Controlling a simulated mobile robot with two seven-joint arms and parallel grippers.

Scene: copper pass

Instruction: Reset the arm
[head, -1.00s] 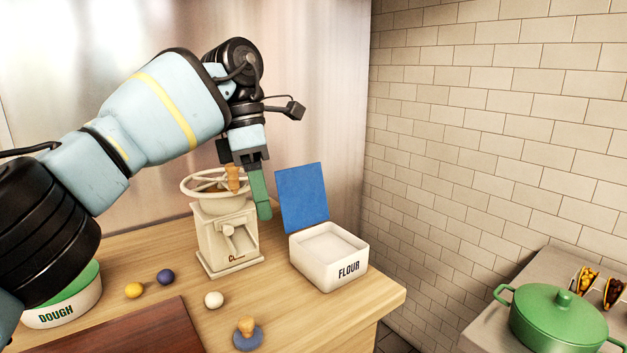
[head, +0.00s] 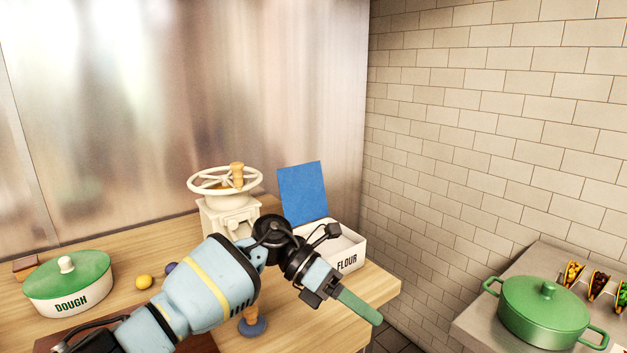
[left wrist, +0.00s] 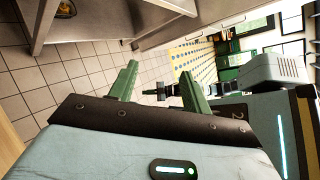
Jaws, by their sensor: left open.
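My left arm reaches in from the bottom of the head view, with the left gripper (head: 350,300) over the table's front right corner. Only one green finger shows clearly there. In the left wrist view the two green fingers of the left gripper (left wrist: 160,88) stand apart with nothing between them. The gripper is open and empty. It is in front of the white flour box (head: 350,258) and its forearm hides part of the table. My right gripper is not in view.
A cream grinder with a handwheel (head: 225,180) stands behind my arm. A green-lidded dough tub (head: 68,290) is at the left, near a yellow ball (head: 144,282). The flour box's blue lid (head: 302,192) stands open. A green pot (head: 545,312) sits on the right counter.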

